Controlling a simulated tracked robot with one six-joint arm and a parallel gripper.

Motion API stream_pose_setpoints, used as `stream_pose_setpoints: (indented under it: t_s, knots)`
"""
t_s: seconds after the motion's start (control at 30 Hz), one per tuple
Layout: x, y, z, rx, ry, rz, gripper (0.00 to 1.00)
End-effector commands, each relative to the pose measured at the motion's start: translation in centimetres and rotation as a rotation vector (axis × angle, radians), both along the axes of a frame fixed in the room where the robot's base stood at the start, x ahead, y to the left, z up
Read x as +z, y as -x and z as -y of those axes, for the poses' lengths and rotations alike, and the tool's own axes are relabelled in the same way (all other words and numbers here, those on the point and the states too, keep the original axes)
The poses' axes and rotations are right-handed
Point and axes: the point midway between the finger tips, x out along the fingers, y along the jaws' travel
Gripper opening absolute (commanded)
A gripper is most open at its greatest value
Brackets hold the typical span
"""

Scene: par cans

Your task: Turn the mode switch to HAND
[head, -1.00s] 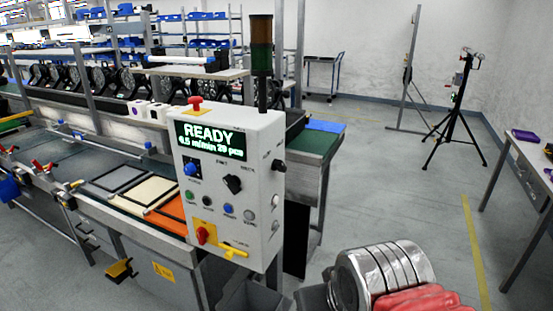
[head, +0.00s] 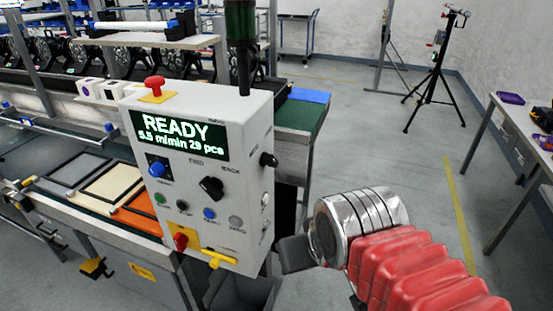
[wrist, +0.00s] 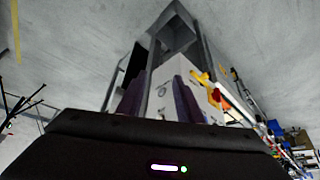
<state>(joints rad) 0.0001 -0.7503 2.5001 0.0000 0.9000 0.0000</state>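The white control box (head: 200,180) stands at centre left in the head view. Its lit display (head: 180,135) reads READY. Below the display are a blue knob (head: 157,168) at left and a larger black knob (head: 211,188) at right. Their labels are too small to read, so I cannot tell which is the mode switch. A black knob (head: 268,160) sticks out of the box's right side. My gripper (wrist: 157,88) shows two dark purple fingers apart with nothing held between them. The box (wrist: 170,95) appears beyond them, upside down. In the head view my gripper is low, right of the box.
A red button (head: 154,86) tops the box. A red knob (head: 180,241) and yellow handle (head: 218,258) sit at its lower edge. A conveyor with framed panels (head: 110,185) lies left. A black tripod (head: 432,80) and a table (head: 515,130) stand right. Open floor lies between.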

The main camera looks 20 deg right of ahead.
Motion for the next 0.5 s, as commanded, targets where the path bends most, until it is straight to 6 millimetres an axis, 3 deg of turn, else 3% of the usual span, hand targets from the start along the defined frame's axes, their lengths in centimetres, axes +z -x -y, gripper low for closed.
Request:
stream_pose_setpoints:
  t_s: [0.3, 0.5]
  knots:
    - [-0.1, 0.0, 0.0, -0.012, -0.013, -0.013, 0.33]
    - [-1.5, 0.5, 0.3, -0.113, -0.128, -0.127, 0.33]
